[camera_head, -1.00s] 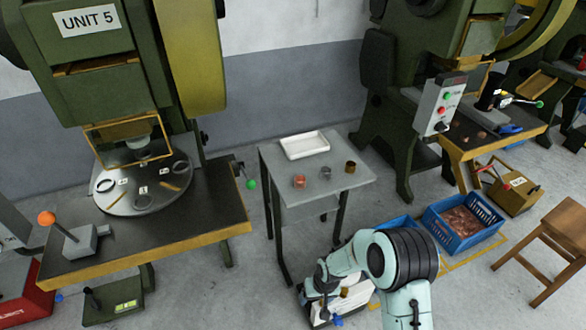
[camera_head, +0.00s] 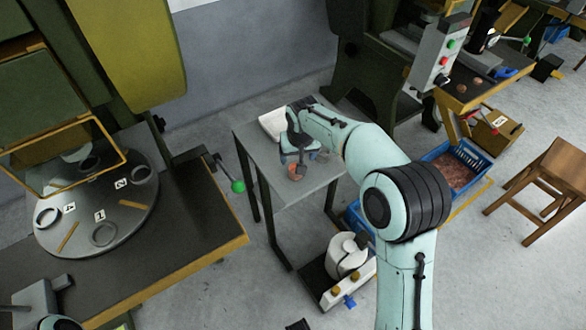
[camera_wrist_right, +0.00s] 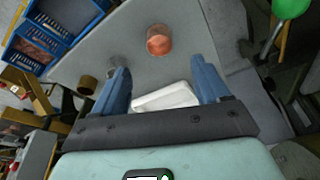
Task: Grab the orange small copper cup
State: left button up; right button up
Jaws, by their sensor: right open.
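The small orange copper cup (camera_head: 295,173) stands on the grey table (camera_head: 258,150) in the head view, just in front of my right gripper (camera_head: 297,153). In the right wrist view the copper cup (camera_wrist_right: 158,42) stands upright beyond and between the two blue fingertips of my right gripper (camera_wrist_right: 160,68). A small grey cup (camera_wrist_right: 114,62) and a brown cup (camera_wrist_right: 86,85) stand left of the fingers in the wrist view. My right arm largely hides them in the head view. My left gripper is not in view.
A white tray (camera_head: 272,123) lies on the table behind my gripper; it shows between the fingers in the wrist view (camera_wrist_right: 165,97). A green-knobbed lever (camera_head: 238,186) stands left of the table. A blue crate (camera_head: 484,160) and wooden stool (camera_head: 550,180) are at the right.

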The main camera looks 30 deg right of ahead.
jog(key=x, duration=0.5)
jog(key=shift+f, duration=0.15)
jog(key=shift+w+d+b+x, duration=0.15)
jog(key=shift+b+x, duration=0.15)
jog(key=shift+x, duration=1.05)
jog(key=shift+w+d+b+x, duration=0.15)
jog(key=shift+b+x, duration=0.1)
jog(key=shift+x, duration=1.1)
jog(key=shift+a, duration=0.1)
jog(key=c, duration=1.1)
